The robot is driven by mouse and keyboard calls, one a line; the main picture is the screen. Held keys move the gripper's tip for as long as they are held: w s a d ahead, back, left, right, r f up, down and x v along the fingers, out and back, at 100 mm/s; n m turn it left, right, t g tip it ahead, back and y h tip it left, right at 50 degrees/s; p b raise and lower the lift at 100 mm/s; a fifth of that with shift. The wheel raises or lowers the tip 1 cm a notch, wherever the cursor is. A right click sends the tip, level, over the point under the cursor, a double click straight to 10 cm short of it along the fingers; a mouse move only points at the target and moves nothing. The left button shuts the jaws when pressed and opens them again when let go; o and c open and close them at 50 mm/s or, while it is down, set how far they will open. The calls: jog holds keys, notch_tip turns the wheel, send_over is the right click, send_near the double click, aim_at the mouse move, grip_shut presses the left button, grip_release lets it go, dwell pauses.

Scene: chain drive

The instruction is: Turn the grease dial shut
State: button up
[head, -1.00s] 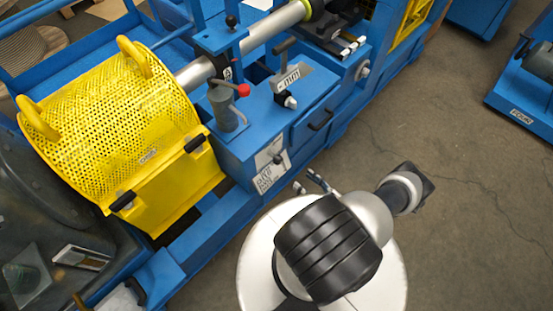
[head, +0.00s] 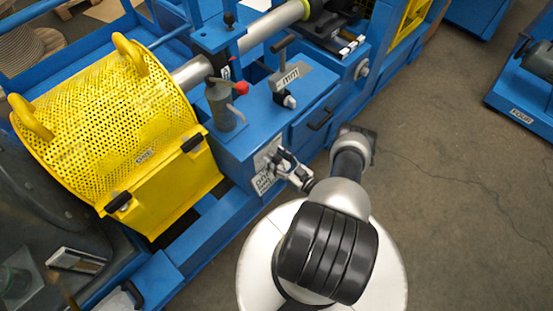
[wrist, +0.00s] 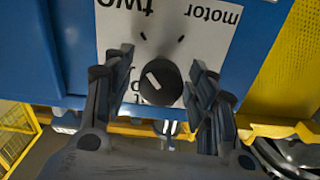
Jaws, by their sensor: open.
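A round black dial (wrist: 158,82) with a white pointer line shows in the wrist view, on a white label plate (wrist: 112,22) on the blue panel. Its line slants toward the upper left. Upside-down words on the plate include "two" and "motor"; I cannot read "grease" there. My gripper (wrist: 160,72) is open, with one finger at the left and one at the right of the dial; I cannot tell whether they touch it. In the head view my gripper (head: 281,161) is at the label plate (head: 262,180) on the blue machine's front, and it hides the dial.
A yellow perforated guard (head: 110,120) stands left of the panel. A grey cylinder with a red-knobbed lever (head: 240,88) rises above it, with a T-handle (head: 284,45) to the right. Open floor (head: 450,190) lies at the right.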

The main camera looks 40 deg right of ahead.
jog(key=shift+c, duration=0.4)
jog(key=c, duration=1)
